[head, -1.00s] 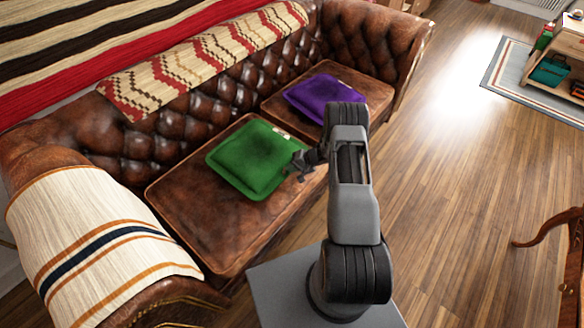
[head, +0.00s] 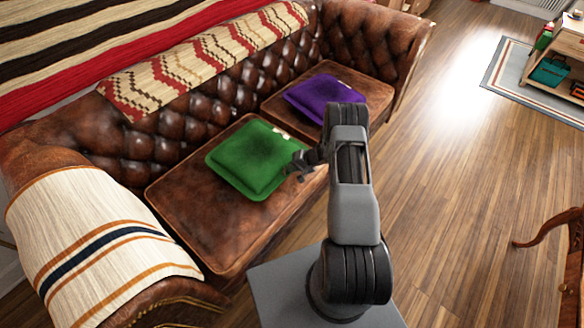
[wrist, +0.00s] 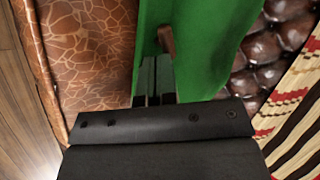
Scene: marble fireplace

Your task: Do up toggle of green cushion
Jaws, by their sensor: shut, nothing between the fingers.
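The green cushion (head: 250,160) lies on the near seat of the brown leather sofa. It also fills the upper middle of the wrist view (wrist: 210,45). A small brown toggle (wrist: 166,40) shows at the cushion's edge in the wrist view, just beyond my fingertips. Small pale marks show at the cushion's upper right edge in the head view. My gripper (head: 299,163) is at the cushion's right edge, and its fingers (wrist: 153,75) are shut with nothing between them. I cannot tell whether the fingertips touch the toggle. No loop can be made out.
A purple cushion (head: 322,98) lies on the far seat of the sofa. The tufted backrest (head: 150,135) rises behind the seats, with a patterned throw (head: 205,62) over it. A striped blanket (head: 95,235) covers the near armrest. Wooden floor (head: 450,180) lies open to the right.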

